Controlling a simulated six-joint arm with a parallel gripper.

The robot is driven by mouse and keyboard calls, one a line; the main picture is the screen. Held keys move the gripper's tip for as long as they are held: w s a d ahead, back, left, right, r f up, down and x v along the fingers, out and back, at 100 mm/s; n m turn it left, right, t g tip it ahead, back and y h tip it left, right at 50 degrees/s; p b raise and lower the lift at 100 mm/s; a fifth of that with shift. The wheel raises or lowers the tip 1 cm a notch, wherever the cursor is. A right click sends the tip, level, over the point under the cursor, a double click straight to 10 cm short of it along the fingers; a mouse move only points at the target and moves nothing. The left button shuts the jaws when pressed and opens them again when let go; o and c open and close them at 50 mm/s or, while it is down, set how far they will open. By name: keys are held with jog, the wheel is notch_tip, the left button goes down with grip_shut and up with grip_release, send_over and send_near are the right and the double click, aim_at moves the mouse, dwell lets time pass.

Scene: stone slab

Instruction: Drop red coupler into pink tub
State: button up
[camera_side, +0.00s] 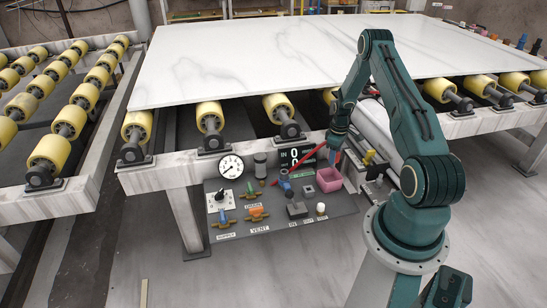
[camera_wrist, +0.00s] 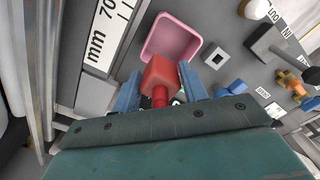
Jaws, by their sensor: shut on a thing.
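The red coupler (camera_wrist: 160,76) is held between the blue fingers of my gripper (camera_wrist: 161,86) in the wrist view. It has a blocky head and a narrower neck towards the gripper. The pink tub (camera_wrist: 186,23) is open at the top and lies just beyond the coupler, whose head overlaps the tub's near edge in this view. In the side view, my gripper (camera_side: 335,153) points down, above the pink tub (camera_side: 328,185) on the grey panel. The coupler is hard to make out there.
The grey panel (camera_side: 285,228) carries a round gauge (camera_side: 231,167), valves with blue and orange handles, and a dark block (camera_side: 297,209) left of the tub. A white stone slab (camera_side: 240,60) lies on yellow rollers above. A thin red line crosses near the display.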

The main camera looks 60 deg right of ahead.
jog(key=shift+f, duration=0.85)
jog(key=o, duration=1.1)
jog(key=shift+r, duration=0.15)
notch_tip(320, 180, up, 14)
jog(key=shift+f, duration=0.25)
